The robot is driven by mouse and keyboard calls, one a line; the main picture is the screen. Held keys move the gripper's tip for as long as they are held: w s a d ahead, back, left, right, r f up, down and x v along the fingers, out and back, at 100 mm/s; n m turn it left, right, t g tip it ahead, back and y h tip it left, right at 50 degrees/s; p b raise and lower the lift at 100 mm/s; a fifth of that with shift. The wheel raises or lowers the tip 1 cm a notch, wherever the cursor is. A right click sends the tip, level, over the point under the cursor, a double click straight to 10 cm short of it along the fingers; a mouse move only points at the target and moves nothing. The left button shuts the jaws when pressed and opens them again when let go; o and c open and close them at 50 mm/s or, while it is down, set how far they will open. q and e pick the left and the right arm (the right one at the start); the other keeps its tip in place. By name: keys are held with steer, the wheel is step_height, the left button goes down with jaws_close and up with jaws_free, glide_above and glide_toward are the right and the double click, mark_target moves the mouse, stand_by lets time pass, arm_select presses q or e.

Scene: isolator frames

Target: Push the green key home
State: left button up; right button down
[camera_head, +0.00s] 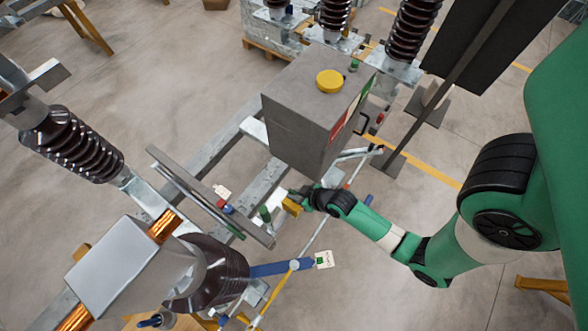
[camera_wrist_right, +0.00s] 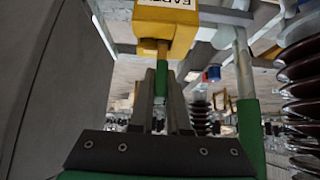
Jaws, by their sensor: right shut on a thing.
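The green key (camera_wrist_right: 160,82) is between the two fingers of my right gripper (camera_wrist_right: 163,82), which is shut on it. A brass-coloured stem runs from the key to the yellow lock block (camera_wrist_right: 168,24) marked with dark lettering. The stem meets the block's near face; how deep it sits is hidden. In the head view my right gripper (camera_head: 302,197) is beside the yellow block (camera_head: 291,206), below the grey cabinet, and the key is too small to make out. My left gripper is not in view.
The grey cabinet (camera_head: 310,112) with a yellow cap (camera_head: 329,81) stands just above my right gripper. Steel frame rails (camera_head: 200,190) lie to the left. A red-and-blue part (camera_head: 223,206) and a blue bar with a tag (camera_head: 268,269) are nearby. Brown ribbed insulators (camera_head: 75,145) stand around.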

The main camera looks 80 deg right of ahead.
steer(key=shift+f+b, duration=0.6)
steer(key=shift+f, duration=0.25)
steer(key=c, duration=0.8)
jaws_free()
steer(key=shift+r, duration=0.1)
steer(key=p+v, duration=0.1)
steer(key=v, duration=1)
steer(key=shift+s, duration=0.25)
steer(key=shift+a+r, duration=0.1)
steer(key=shift+r, duration=0.05)
